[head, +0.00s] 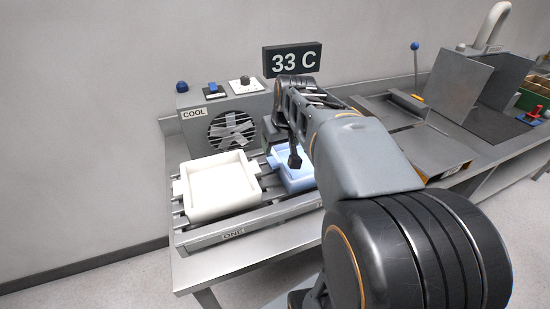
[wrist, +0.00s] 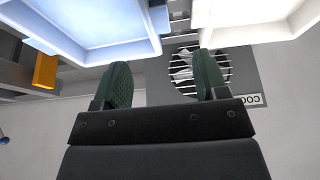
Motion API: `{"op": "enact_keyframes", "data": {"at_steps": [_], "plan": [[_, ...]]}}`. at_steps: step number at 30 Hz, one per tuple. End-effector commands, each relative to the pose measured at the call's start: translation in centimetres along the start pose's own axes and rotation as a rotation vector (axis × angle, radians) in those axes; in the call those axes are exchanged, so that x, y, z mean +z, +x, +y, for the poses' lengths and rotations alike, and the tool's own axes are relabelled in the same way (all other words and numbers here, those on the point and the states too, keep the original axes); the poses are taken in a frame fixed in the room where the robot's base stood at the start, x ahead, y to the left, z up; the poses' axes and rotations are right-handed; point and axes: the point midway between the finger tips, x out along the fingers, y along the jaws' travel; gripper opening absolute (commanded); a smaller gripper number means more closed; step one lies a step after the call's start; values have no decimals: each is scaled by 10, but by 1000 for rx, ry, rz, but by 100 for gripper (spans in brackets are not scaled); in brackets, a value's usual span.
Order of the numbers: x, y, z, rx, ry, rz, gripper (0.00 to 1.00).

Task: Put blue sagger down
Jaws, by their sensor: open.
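The blue sagger (head: 299,183) sits on the slatted rack of the cooling station, partly hidden behind my arm. In the wrist view the blue sagger (wrist: 95,30) fills the upper left. A white sagger (head: 222,187) sits on the same rack to its left and shows at the upper right of the wrist view (wrist: 245,18). My gripper (wrist: 163,78) is open, with its green-padded fingers apart and nothing between them. In the head view a dark finger is over the blue sagger's far side; I cannot tell if it touches.
A fan unit (head: 196,125) labelled COOL stands behind the rack (head: 215,233), with a knob and buttons on top. A 33 C display (head: 292,59) is above. Metal equipment with raised plates (head: 458,82) and a blue-topped lever (head: 415,62) stand to the right.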

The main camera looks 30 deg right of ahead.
Motion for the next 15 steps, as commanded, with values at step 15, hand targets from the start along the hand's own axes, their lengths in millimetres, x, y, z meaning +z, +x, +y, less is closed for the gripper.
{"op": "enact_keyframes", "data": {"at_steps": [15], "plan": [[148, 41, -103, -54, -125, -98, 67]]}}
